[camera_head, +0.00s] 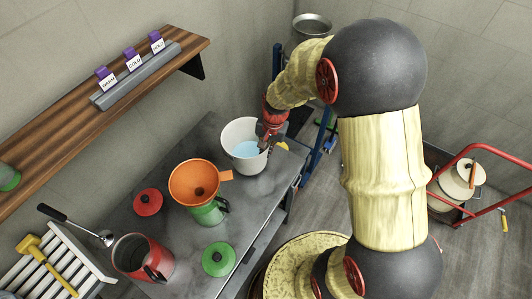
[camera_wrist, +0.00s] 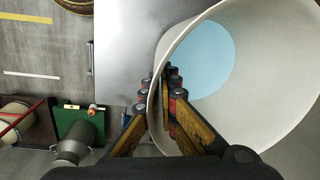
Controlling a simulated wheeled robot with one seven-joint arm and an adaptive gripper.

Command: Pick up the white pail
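The white pail (camera_head: 231,135) stands upright at the far end of the dark grey table (camera_head: 255,190), with pale blue liquid (camera_head: 247,149) inside. My gripper (camera_head: 264,146) is at the pail's right rim in the head view. In the wrist view the pail (camera_wrist: 275,100) fills the upper right, its opening facing the camera. My gripper (camera_wrist: 160,84) has one finger outside the pail wall and one inside. The fingers converge closely on the wall and look shut on it. The pail's lower right side is partly hidden in the head view.
An orange funnel (camera_head: 190,178) sits on a green jug (camera_head: 207,214) beside the pail. A red jug (camera_head: 138,258), red lid (camera_head: 148,202) and green lid (camera_head: 218,259) are nearer. A wall shelf (camera_head: 120,65) runs at left. A red cart (camera_head: 475,190) stands right.

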